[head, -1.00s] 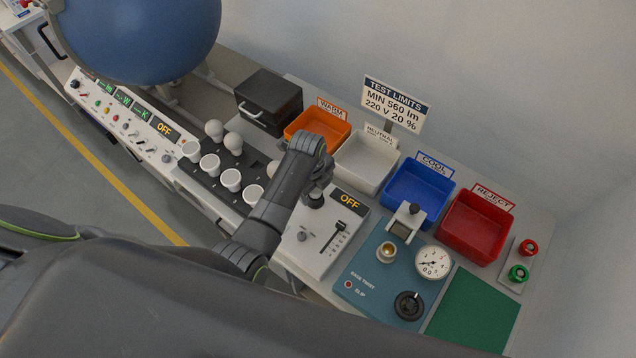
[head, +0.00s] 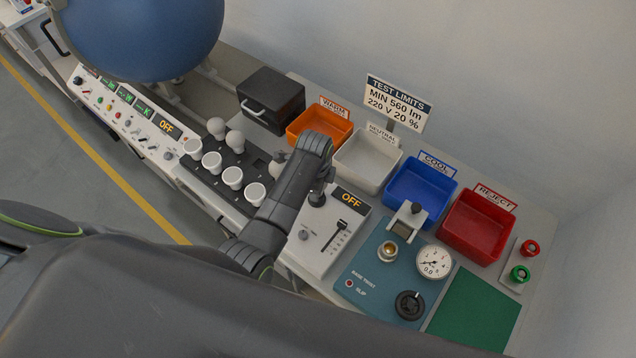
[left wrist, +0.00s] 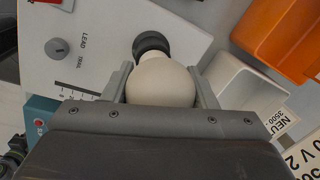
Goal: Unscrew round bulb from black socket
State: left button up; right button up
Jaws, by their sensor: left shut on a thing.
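The round bulb (left wrist: 160,84) is cream white and sits between the two fingers of my left gripper (left wrist: 164,88), which is shut on it. Its neck points at the black socket (left wrist: 151,42) and appears to meet it; whether the thread is still engaged cannot be seen. In the head view the black socket (head: 317,199) stands on the white tester box with an OFF display. My left gripper (head: 326,181) is over it there, and my wrist hides the bulb. My right gripper is not in view.
A black rack with several white bulbs (head: 232,178) stands left of my arm. Behind are orange (head: 341,133), white (head: 362,181), blue (head: 409,206) and red (head: 467,244) bins. A teal base-twist unit (head: 365,262) with a gauge is to the right.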

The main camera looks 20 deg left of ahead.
pick_arm(q)
jog(key=n, duration=0.4)
jog(key=shift+y, duration=0.3)
jog(key=n, duration=0.4)
jog(key=shift+g, duration=0.3)
jog(key=n, duration=0.4)
jog(key=shift+s+a+n+y, duration=0.1)
jog(key=shift+n+y, duration=0.2)
jog(key=n+g, duration=0.1)
jog(key=n, duration=0.3)
jog(key=shift+n, duration=0.3)
jog(key=o, duration=0.8)
jog(key=shift+o, duration=0.2)
